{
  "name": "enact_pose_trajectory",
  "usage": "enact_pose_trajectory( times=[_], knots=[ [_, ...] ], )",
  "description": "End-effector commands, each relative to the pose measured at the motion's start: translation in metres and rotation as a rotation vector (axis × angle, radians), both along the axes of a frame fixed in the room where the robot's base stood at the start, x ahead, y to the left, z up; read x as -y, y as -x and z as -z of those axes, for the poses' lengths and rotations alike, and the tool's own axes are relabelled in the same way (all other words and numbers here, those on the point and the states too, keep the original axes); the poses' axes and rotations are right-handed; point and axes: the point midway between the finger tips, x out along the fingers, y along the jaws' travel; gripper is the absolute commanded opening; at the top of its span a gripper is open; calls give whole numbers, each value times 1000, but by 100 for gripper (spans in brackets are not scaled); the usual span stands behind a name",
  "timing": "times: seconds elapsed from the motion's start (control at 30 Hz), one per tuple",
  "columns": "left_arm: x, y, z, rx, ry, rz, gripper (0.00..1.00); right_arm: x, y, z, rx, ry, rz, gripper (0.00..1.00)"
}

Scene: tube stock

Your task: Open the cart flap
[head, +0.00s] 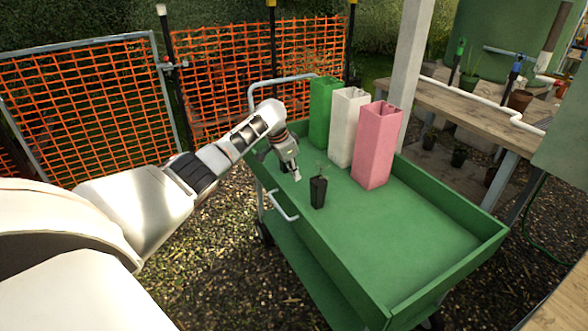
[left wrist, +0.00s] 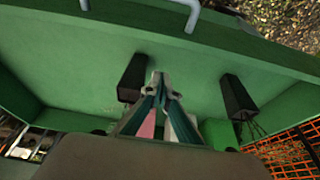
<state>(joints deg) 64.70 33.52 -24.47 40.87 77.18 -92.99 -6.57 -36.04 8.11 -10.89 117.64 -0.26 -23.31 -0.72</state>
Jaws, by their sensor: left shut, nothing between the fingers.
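The green cart (head: 420,235) stands in the middle of the head view. Its near-left side is a green flap (head: 322,262) with a silver bar handle (head: 284,207) on its outer face; the flap looks upright. The handle also shows at the top of the left wrist view (left wrist: 190,14). My left gripper (head: 296,177) is over the cart bed, inside the flap and a little above and beyond the handle. Its fingers (left wrist: 161,76) are together and empty, apart from the handle. My right gripper is not in view.
A black pot with a seedling (head: 318,192) stands on the bed beside my gripper. Another black pot shows in the left wrist view (left wrist: 133,78). Green (head: 322,112), white (head: 347,127) and pink (head: 377,145) square tubes stand at the back. The bed's right part is clear.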

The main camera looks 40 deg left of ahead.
Motion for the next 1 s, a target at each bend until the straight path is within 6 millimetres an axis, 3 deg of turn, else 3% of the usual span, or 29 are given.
enact_pose_trajectory(
  times=[0.03,0.1,0.2,0.3,0.6,1.0],
  knots=[
    [1,-2,17,-8,0,0,0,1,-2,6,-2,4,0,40],
    [3,-5,28,-9,1,0,0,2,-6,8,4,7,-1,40],
    [-4,4,16,3,-3,-1,0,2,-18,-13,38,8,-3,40],
    [-7,12,12,7,-3,0,0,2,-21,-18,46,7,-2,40],
    [-14,30,16,3,-2,-1,0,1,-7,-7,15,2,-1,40],
    [-13,31,17,3,-1,-1,0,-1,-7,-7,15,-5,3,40]
  ],
)
